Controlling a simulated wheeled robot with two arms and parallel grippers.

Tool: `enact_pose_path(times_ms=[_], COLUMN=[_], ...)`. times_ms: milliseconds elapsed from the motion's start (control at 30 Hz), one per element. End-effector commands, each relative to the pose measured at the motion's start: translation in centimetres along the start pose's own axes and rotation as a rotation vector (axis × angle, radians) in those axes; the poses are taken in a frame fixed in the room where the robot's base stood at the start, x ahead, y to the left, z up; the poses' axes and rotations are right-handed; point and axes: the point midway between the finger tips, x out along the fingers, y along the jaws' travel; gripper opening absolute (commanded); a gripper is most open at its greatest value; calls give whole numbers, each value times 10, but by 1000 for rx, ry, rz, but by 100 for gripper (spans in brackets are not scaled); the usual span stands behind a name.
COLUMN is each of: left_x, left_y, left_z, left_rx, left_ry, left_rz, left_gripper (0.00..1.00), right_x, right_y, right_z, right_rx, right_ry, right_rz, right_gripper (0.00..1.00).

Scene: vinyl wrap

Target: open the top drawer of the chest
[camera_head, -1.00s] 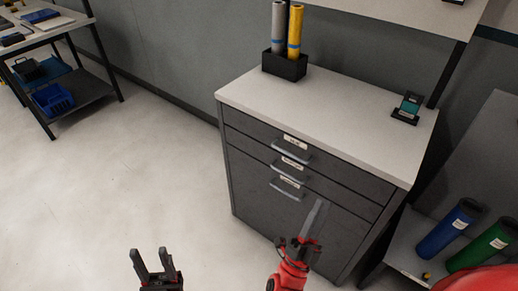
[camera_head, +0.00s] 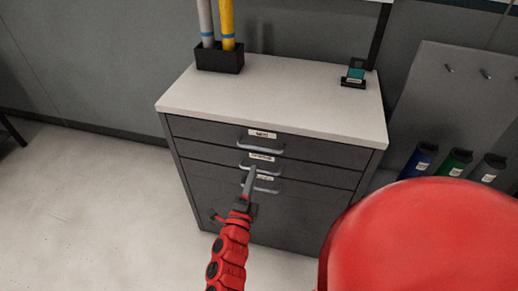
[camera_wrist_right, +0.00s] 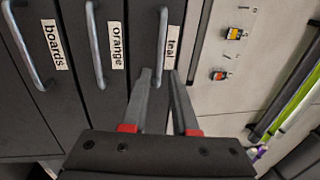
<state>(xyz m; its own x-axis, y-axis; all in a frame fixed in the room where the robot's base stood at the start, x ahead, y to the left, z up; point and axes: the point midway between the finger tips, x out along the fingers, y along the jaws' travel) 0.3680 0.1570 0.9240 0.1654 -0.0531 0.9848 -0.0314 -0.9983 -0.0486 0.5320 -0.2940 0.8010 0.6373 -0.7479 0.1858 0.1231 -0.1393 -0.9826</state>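The dark grey chest (camera_head: 280,215) stands ahead with a pale top. Its top drawer (camera_head: 205,130) is closed and has a bar handle (camera_head: 258,147) under a label. In the right wrist view the drawer (camera_wrist_right: 170,18) nearest the pale surface is labelled "teal", with its handle (camera_wrist_right: 162,42) upright in the picture. My right gripper (camera_head: 250,172) is in front of the drawer fronts, near the lower handles in the head view. In the wrist view its fingers (camera_wrist_right: 160,74) are apart, with the teal handle's lower end between or just beyond them; contact cannot be told. My left gripper is out of view.
Lower drawers labelled "orange" (camera_wrist_right: 117,45) and "boards" (camera_wrist_right: 55,45) are closed, each with a handle. A black holder with rolls (camera_head: 220,60) and a small teal item on a stand (camera_head: 355,73) are on the chest top. Bottles (camera_head: 420,160) stand at right. Floor at left is clear.

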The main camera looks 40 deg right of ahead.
Motion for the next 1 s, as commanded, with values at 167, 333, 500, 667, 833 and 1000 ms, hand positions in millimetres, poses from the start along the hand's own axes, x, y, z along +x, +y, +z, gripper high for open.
enact_pose_path(times_ms=[167, 333, 500, 667, 833, 1000], left_x=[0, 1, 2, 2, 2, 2], left_y=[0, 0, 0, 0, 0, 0], left_z=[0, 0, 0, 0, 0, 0], left_rx=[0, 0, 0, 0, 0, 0], left_ry=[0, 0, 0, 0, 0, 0], left_rz=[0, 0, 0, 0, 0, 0], left_gripper=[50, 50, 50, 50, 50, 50], right_x=[44, 77, 96, 101, 101, 101], right_y=[-1, -1, 0, 0, 0, 0], right_z=[-1, -1, 0, 0, 1, 1], right_rx=[-1, -1, -1, -1, -1, -1], right_ry=[4, 1, -1, -2, -2, -2], right_rz=[-2, -2, -1, -1, 0, 0], right_gripper=[27, 27, 27, 27, 27, 4])
